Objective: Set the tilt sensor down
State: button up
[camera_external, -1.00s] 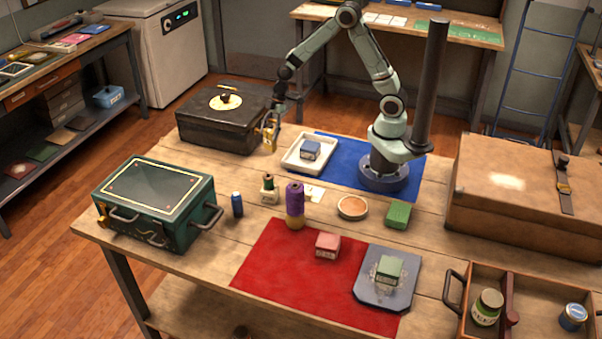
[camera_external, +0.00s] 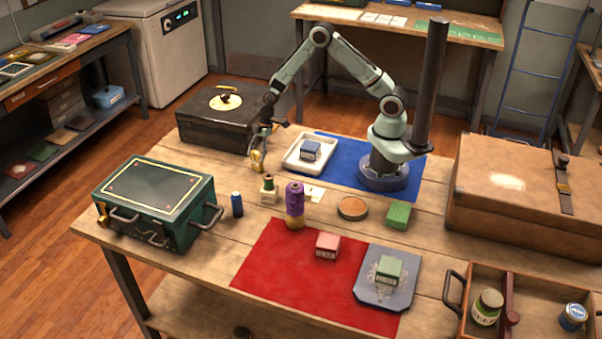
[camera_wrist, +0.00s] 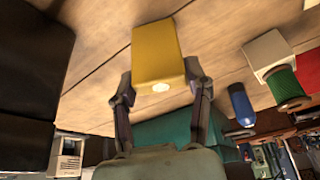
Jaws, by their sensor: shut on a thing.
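The tilt sensor, a yellow block (camera_external: 257,161), hangs in my gripper (camera_external: 262,149) over the wooden table, just right of the black case. In the wrist view the yellow block (camera_wrist: 156,50) sits between the two dark fingers, which are shut on its sides, with bare planks behind it. A round pale spot shows on its near end. It is low over the table; I cannot tell whether its underside touches the wood.
The black case (camera_external: 215,130) stands close on the left, and a white tray (camera_external: 293,165) with a blue block close on the right.

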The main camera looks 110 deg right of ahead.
jog(key=o, duration=1.2)
jog(key=v, duration=1.2)
jog(key=s+a+r+g, duration=0.1)
jog(key=s+a+r, duration=0.25)
jog(key=a, duration=0.35)
jog(key=s+a+r+g, duration=0.1)
jog(key=s+a+r, duration=0.1)
jog(key=a+r, duration=0.35)
jog(key=s+a+m, duration=0.1)
jog(key=s+a, duration=0.2)
jog(key=s, duration=0.2)
jog(key=s+a+m+g, duration=0.1)
jog(key=s+a, duration=0.3)
jog(key=s, duration=0.1)
jog(key=s+a+m+g+h, duration=0.1)
jog(key=s+a, duration=0.3)
jog(key=s, duration=0.1)
jog(key=shift+a, duration=0.2)
